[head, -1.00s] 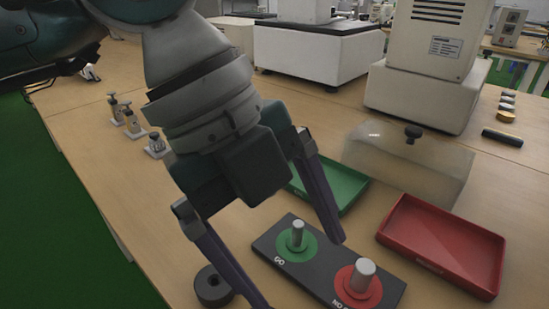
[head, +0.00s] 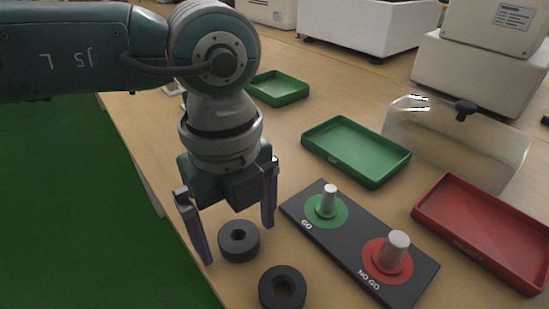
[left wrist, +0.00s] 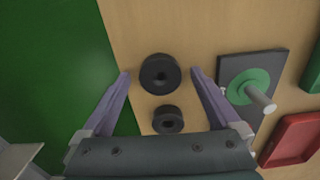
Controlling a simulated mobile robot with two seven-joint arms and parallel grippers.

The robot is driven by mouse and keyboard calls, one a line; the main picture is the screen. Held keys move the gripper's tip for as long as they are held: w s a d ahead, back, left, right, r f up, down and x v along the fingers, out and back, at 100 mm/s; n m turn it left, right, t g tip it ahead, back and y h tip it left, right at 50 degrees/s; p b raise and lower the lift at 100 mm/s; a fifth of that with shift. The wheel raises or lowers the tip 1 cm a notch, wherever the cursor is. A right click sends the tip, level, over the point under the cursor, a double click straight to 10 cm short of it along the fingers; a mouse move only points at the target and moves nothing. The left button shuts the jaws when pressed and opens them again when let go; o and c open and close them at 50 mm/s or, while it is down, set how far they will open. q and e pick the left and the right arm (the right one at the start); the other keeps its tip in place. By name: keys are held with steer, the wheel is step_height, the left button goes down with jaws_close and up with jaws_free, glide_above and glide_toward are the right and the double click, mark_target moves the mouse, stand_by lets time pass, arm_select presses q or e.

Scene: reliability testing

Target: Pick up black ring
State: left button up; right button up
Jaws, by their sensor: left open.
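Two black rings lie flat on the wooden table. One black ring (head: 239,240) sits between the fingers of my left gripper (head: 238,244), which is open and points down over it. The other black ring (head: 270,296) lies nearer, lower in the head view. In the left wrist view the first ring (left wrist: 160,88) lies between the open fingertips, and the second ring (left wrist: 168,130) lies below it, nearer the gripper body. I see no finger closed on either ring. My right gripper is not in view.
A dark gauge plate (head: 352,246) with a GO peg (head: 328,200) and a NO GO peg (head: 394,250) lies right of the rings. Green trays (head: 356,150) and a red tray (head: 480,235) stand beyond, near a clear cover (head: 455,140). The table's left edge drops to green floor.

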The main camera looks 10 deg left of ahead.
arm_select(q)
steer(key=shift+c, duration=0.4)
steer(key=c, duration=1.4)
